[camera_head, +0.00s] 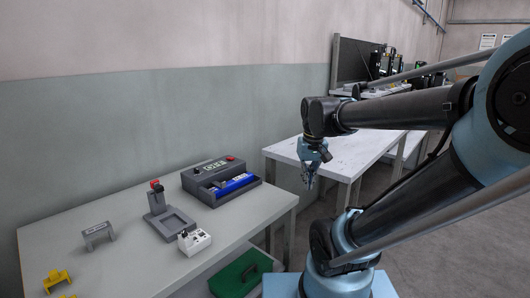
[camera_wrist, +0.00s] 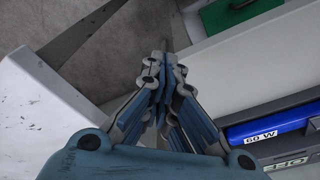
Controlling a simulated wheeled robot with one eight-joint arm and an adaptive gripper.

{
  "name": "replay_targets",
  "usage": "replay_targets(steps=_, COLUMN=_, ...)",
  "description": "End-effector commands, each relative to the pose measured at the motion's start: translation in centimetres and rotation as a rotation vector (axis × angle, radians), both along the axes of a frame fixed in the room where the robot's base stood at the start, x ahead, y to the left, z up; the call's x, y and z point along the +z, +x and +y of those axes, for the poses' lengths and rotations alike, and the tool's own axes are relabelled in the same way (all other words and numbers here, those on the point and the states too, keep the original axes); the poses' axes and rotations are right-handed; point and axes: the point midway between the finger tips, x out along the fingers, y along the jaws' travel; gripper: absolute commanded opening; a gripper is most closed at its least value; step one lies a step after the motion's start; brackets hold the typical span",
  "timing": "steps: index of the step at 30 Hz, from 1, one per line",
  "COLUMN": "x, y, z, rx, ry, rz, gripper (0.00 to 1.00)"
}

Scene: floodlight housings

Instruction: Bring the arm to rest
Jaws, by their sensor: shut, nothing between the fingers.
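My gripper (camera_head: 310,176) hangs from my bent arm in the head view, pointing down over the gap between the grey table and the white table. In the wrist view my gripper (camera_wrist: 168,58) has its fingers together with nothing between them. It is apart from every object on the tables. My arm reaches across the right half of the head view.
The grey table (camera_head: 125,263) holds a dark box with a blue part (camera_head: 234,184), a grey stand with a red top (camera_head: 157,194), a white block (camera_head: 194,241) and yellow brackets (camera_head: 56,279). A white table (camera_head: 335,152) stands behind. A green bin (camera_head: 240,275) sits below.

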Motion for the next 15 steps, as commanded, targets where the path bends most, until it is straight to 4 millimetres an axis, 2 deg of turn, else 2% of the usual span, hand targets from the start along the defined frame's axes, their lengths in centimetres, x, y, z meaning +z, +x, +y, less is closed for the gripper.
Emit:
replay_targets(steps=1, x=-1.1, y=-1.2, z=-0.8, rx=-0.013, ry=-0.001, rz=-0.006, gripper=0.00)
replay_targets(steps=7, x=-5.2, y=-5.0, z=-3.1, rx=-0.051, ry=-0.005, rz=-0.030, gripper=0.00)
replay_targets(steps=12, x=-7.9, y=-7.2, z=-4.3, rx=-0.073, ry=-0.009, rz=-0.047, gripper=0.00)
replay_targets(steps=15, x=-8.8, y=-7.8, z=-4.7, rx=-0.080, ry=-0.011, rz=-0.051, gripper=0.00)
